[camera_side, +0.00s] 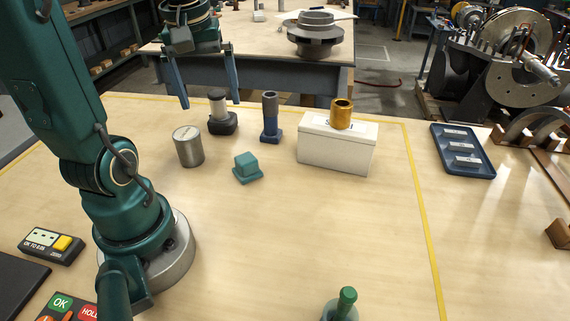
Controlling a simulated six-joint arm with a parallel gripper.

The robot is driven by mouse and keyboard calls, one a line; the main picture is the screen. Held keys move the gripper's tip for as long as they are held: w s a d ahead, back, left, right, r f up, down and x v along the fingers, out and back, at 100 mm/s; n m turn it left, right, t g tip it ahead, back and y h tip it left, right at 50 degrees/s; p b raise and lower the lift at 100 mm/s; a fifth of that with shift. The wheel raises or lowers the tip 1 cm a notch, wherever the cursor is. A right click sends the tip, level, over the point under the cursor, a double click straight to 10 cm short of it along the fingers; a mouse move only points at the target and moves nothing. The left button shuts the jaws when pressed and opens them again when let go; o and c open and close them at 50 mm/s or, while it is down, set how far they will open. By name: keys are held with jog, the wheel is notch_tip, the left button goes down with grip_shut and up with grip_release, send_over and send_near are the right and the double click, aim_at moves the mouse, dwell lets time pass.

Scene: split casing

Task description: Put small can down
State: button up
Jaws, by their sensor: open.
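A silver cylindrical can (188,147), which looks like the small can, stands upright on the wooden table left of centre. My gripper (210,103) is open at the top left, its two fingers pointing down and wide apart. Nothing is held between them. The fingertips appear above and behind the can, apart from it. A grey cylinder on a black base (222,124) shows between and just below the fingertips. Its distance from them is hard to tell.
A blue stepped post (270,118) and a teal block (247,167) stand nearby. A white box (337,153) bears a brass bushing (341,114). A blue tray (462,169) lies right. A green-handled item (345,303) stands in front. The table's middle is clear.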

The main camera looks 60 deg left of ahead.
jog(key=s+d+f+m+t+h, duration=0.1)
jog(key=d+m+t, duration=0.3)
jog(key=d+m, duration=0.8)
jog(key=s+d, duration=0.1)
jog(key=d, duration=0.2)
jog(key=shift+s+d, duration=0.25)
jog(key=shift+s, duration=0.15)
